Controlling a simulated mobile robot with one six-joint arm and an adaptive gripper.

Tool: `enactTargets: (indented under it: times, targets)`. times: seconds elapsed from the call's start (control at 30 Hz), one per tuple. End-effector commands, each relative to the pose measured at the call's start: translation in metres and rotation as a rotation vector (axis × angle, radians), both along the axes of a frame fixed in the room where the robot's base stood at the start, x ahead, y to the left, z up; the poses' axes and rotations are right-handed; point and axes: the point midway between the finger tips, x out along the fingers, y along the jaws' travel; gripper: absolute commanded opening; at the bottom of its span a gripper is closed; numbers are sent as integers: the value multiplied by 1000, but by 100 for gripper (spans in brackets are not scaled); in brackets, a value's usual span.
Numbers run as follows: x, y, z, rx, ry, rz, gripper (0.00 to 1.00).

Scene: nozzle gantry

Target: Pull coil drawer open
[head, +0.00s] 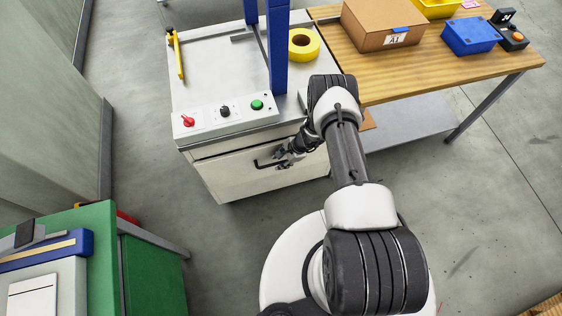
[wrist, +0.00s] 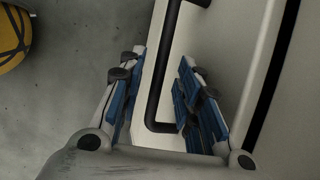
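The coil drawer (head: 235,176) is the pale front panel low on the white machine cabinet, with a dark line along its top edge. It looks shut. Its black bar handle (head: 262,164) is partly hidden by my gripper (head: 285,157). In the wrist view the handle (wrist: 156,95) runs between the two blue-padded fingers of my gripper (wrist: 163,72), with gaps beside it. The bent end of the handle lies close to the right finger; I cannot tell if they touch. The fingers are apart. The pale drawer front (wrist: 228,40) shows behind the right finger.
Above the drawer is a control panel (head: 225,113) with red, black and green controls. A blue upright (head: 279,50) and a yellow tape roll (head: 304,44) stand on the cabinet top. A wooden table (head: 440,70) is at right, a green cabinet (head: 150,275) at lower left.

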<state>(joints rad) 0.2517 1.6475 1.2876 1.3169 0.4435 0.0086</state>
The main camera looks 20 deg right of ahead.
Motion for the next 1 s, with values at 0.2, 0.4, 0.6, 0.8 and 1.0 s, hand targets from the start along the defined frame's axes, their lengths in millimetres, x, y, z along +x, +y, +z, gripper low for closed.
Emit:
enactTargets:
  times: [0.2, 0.4, 0.6, 0.8, 1.0]
  targets:
    - [0, 1, -2, 0, 0, 0, 31]
    - [0, 1, -1, 0, 0, 0, 23]
    - [0, 1, -1, 0, 0, 0, 10]
    - [0, 1, -1, 0, 0, 0, 0]
    - [0, 1, -1, 0, 0, 0, 0]
